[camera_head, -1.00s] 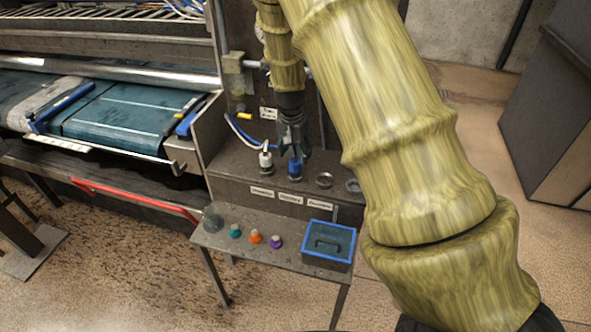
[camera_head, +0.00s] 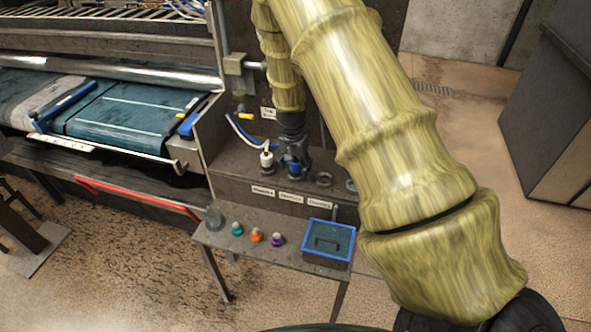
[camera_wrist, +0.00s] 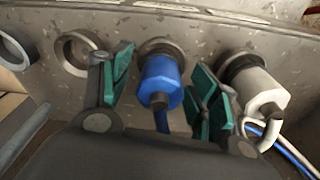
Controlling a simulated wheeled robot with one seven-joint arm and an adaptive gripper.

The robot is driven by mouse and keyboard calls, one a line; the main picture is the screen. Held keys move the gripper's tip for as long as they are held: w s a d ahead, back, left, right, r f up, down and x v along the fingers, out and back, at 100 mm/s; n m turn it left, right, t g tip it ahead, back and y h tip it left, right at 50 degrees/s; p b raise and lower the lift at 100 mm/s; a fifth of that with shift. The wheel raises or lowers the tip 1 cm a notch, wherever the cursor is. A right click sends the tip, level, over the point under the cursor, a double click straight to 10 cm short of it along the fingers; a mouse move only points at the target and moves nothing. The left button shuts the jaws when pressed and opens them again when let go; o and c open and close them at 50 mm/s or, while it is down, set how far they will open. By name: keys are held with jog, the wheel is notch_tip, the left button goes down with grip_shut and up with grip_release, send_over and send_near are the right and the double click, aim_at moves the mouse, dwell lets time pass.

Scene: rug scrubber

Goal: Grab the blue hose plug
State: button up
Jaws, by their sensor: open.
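The blue hose plug (camera_wrist: 160,80) sits in a round port on the grey ledge, with a blue hose trailing from its near end. My gripper (camera_wrist: 163,88) is open around it in the wrist view. One green-padded finger is on each side, with a visible gap to the plug on both sides. In the head view my gripper (camera_head: 294,155) is lowered over the blue plug (camera_head: 293,169) and partly hides it. A white hose plug (camera_wrist: 258,92) sits in the neighbouring port, close to my right-hand finger in the wrist view. It also shows in the head view (camera_head: 266,160).
Two empty ports, one shown here (camera_wrist: 76,53), lie left of the blue plug in the wrist view. Below the ledge, a small table (camera_head: 270,256) holds a glass jar, coloured knobs and a blue-rimmed box (camera_head: 328,241). A conveyor (camera_head: 130,115) stands left.

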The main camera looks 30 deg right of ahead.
jog(key=shift+c, duration=0.2)
jog(key=c, duration=1.2)
jog(key=shift+o, duration=0.2)
jog(key=shift+r, duration=0.1)
